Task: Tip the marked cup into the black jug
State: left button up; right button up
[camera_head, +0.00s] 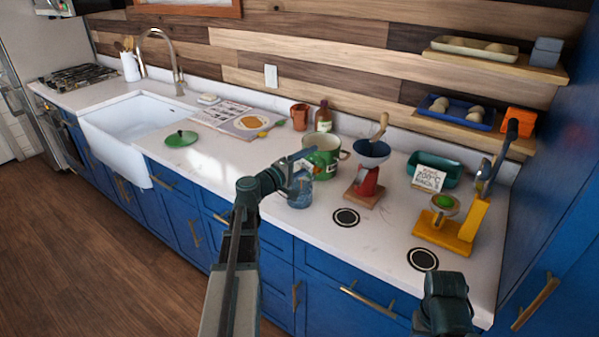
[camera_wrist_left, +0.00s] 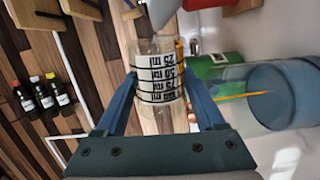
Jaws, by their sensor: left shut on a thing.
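My left gripper (camera_head: 303,172) is shut on the marked cup (camera_wrist_left: 158,75), a clear cup with black printed marks, seen between the two fingers (camera_wrist_left: 160,92) in the left wrist view. That view is rolled, and the cup looks tipped well over toward its side. A see-through bluish jug (camera_head: 299,195) stands upright on the counter just below the gripper; it also shows in the wrist view (camera_wrist_left: 283,97), with an orange line on it and blue at its bottom. I see no black jug. My right arm's end (camera_head: 447,300) is at the lower right; its fingers cannot be made out.
A green pot (camera_head: 322,163) stands close behind the jug. A red grinder (camera_head: 367,180) is to its right, then a yellow stand (camera_head: 455,228) and a teal tray (camera_head: 436,166). A green lid (camera_head: 181,138) lies left. Bare counter (camera_head: 240,160) lies between lid and jug.

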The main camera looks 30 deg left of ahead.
pick_arm(q)
jog(key=shift+a+r+n, duration=0.2)
jog(key=shift+a+n, duration=0.05)
jog(key=shift+n, duration=0.65)
dwell(0.5)
jog(key=shift+f, duration=0.1)
jog(key=shift+d+f+m, duration=0.25)
jog(key=shift+m, duration=0.65)
jog(key=m, duration=0.1)
jog(key=d, duration=0.1)
jog(key=m+b, duration=0.1)
jog(key=shift+s+d+f+m, duration=0.3)
jog(key=shift+s+d, duration=0.05)
jog(key=shift+d, duration=0.05)
jog(key=shift+r, duration=0.1)
jog(key=shift+r, duration=0.1)
